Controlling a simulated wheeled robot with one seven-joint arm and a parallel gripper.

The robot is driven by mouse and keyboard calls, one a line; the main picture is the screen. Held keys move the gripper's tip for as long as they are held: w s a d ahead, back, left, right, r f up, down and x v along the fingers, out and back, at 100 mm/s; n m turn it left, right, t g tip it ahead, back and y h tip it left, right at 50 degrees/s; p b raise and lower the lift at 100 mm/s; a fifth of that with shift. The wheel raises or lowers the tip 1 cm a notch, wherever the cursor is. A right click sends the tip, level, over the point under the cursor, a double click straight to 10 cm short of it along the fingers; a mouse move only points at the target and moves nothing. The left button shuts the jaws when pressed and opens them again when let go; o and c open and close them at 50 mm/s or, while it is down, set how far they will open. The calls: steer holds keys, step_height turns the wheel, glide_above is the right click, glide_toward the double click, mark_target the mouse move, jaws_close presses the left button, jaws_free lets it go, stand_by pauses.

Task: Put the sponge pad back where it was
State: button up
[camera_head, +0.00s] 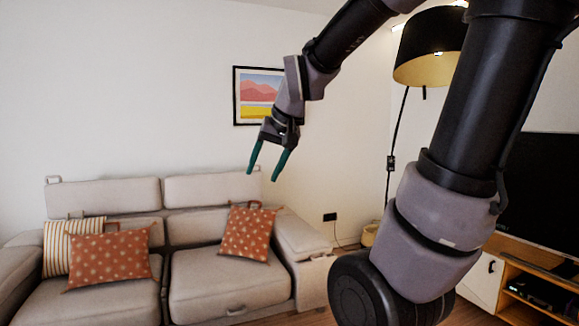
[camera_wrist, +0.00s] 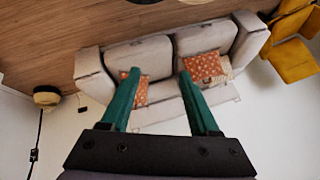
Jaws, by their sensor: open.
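My gripper (camera_head: 264,176) is open and empty, with two green fingers. In the head view it hangs in the air above the right part of the sofa, in front of the white wall. In the wrist view my gripper (camera_wrist: 158,88) spreads its fingers over the sofa seen from above. I see no sponge pad in either view.
A beige sofa (camera_head: 230,284) holds a striped cushion (camera_head: 54,251) and orange patterned cushions (camera_head: 110,256). A floor lamp (camera_head: 430,68) and a TV cabinet (camera_head: 489,288) stand at the right. A yellow armchair (camera_wrist: 292,60) shows in the wrist view. Wooden floor lies in front of the sofa.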

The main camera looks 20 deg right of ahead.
steer(key=s+d+r+m, duration=0.1)
steer(key=s+d, duration=0.1)
steer(key=s, duration=0.7)
steer(key=shift+s+r+t, duration=0.4)
steer(key=shift+s, duration=0.1)
